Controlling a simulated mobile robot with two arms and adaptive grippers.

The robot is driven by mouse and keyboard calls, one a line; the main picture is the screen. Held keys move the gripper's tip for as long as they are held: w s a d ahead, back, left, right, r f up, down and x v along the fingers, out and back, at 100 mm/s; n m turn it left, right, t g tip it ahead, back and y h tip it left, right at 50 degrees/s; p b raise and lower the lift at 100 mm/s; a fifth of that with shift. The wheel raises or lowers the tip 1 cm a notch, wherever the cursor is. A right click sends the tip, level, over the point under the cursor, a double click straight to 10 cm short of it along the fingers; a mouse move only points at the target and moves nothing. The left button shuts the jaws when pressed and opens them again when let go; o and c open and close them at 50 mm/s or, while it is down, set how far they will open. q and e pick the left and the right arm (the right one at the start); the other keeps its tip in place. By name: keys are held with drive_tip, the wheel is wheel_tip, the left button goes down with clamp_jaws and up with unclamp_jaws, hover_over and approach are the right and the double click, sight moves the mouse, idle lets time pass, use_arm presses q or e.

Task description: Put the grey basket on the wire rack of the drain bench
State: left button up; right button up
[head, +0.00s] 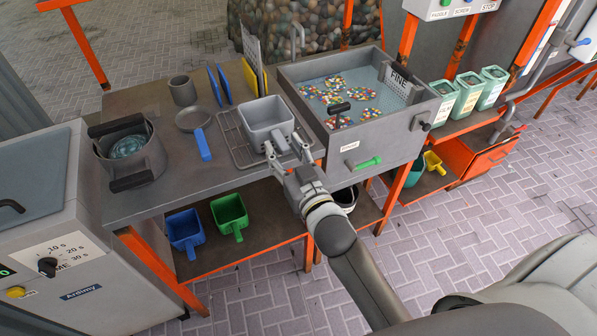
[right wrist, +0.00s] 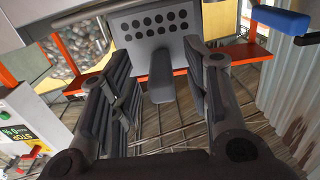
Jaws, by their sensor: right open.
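The grey basket (head: 262,112) appears upright on the wire rack (head: 236,146) at the right end of the drain bench (head: 150,202). Its handle points toward my right gripper (head: 287,153). The right wrist view shows the basket's perforated wall (right wrist: 128,22) and its handle (right wrist: 161,82) between the two fingers. My right gripper (right wrist: 160,105) is open, with a gap on both sides of the handle. Wires of the rack show below the fingers. My left gripper is not in view.
Right of the rack stands a grey sink (head: 320,78) with coloured pellets and a green-handled valve (head: 366,162). Left on the bench are a blue-handled pan (head: 193,121), a grey cup (head: 182,90) and a pot (head: 128,157). Blue (head: 185,230) and green (head: 229,212) scoops lie below.

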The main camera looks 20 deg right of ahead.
drive_tip(key=s, duration=0.8)
drive_tip(key=shift+s, duration=0.3)
drive_tip(key=shift+d+f, duration=0.1)
drive_tip(key=s+a+f+n+g, duration=0.1)
drive_tip(key=s+f+g, duration=0.15)
drive_tip(key=f, duration=0.95)
drive_tip(key=s+f+g, duration=0.2)
drive_tip(key=f+g, duration=0.1)
drive_tip(key=f, duration=0.8)
drive_tip(key=s+a+f+n+g, duration=0.1)
drive_tip(key=s+f+g, duration=0.1)
drive_tip(key=f, duration=1)
drive_tip(key=s+d+f+g, duration=0.3)
drive_tip(key=s+f+g, duration=0.2)
drive_tip(key=s+f, duration=0.9)
drive_tip(key=s+d+f+g, duration=0.2)
drive_tip(key=s+f, duration=0.2)
drive_tip(key=s, duration=0.4)
drive_tip(key=s+d+f+g, duration=0.2)
drive_tip(key=s+d+f, duration=0.1)
drive_tip(key=s, duration=0.5)
drive_tip(key=shift+f+h, duration=0.3)
drive_tip(key=shift+f, duration=0.5)
